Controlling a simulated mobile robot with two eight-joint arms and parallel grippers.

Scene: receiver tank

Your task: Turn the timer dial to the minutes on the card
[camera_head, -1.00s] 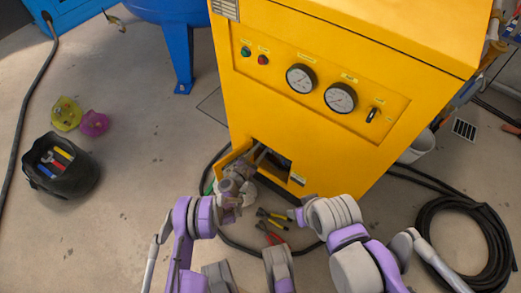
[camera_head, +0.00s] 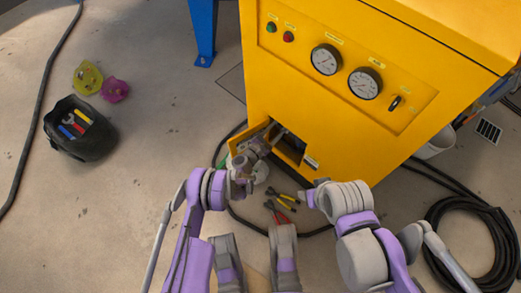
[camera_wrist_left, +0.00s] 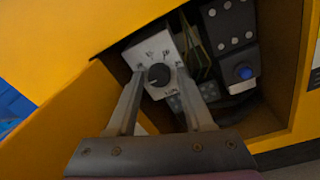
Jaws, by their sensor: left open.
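The timer dial (camera_wrist_left: 159,75) is a black round knob on a white plate with small marks, inside the open compartment low in the yellow cabinet. My left gripper (camera_wrist_left: 165,88) is open, its two fingers reaching into the opening on either side of the knob; contact cannot be told. In the head view my left gripper (camera_head: 268,137) is at the compartment mouth and hides the dial. A small white label (camera_head: 312,163) is beside the opening; its text is unreadable, and I cannot tell whether it is the card. My right arm's end (camera_head: 310,196) is right of the opening; its jaws are unclear.
The yellow compartment door (camera_head: 246,147) stands open on the left. A dark box with a blue button (camera_wrist_left: 244,71) is inside, right of the dial. Pliers (camera_head: 279,212) and a black hose lie on the floor. A black tool bucket (camera_head: 80,140) stands at left.

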